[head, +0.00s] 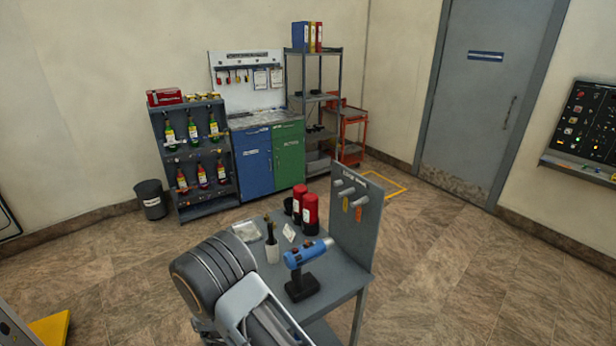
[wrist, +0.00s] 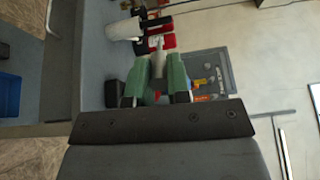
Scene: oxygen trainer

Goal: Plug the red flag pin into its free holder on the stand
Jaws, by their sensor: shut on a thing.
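The grey stand (head: 350,230) is an upright panel at the right end of the small table, with a few pale peg-like holders (head: 346,190) near its top. A yellow flag (head: 346,203) and an orange flag (head: 359,214) hang under two of them. The stand also shows in the wrist view (wrist: 222,65), beyond and right of my gripper. My gripper (wrist: 157,78) has green fingers, shut on a small red piece (wrist: 157,95), seemingly the red flag pin. Most of it is hidden between the fingers. In the head view my own arm hides the gripper.
Shelves and cabinets (head: 270,165) line the back wall. The floor right of the table is clear.

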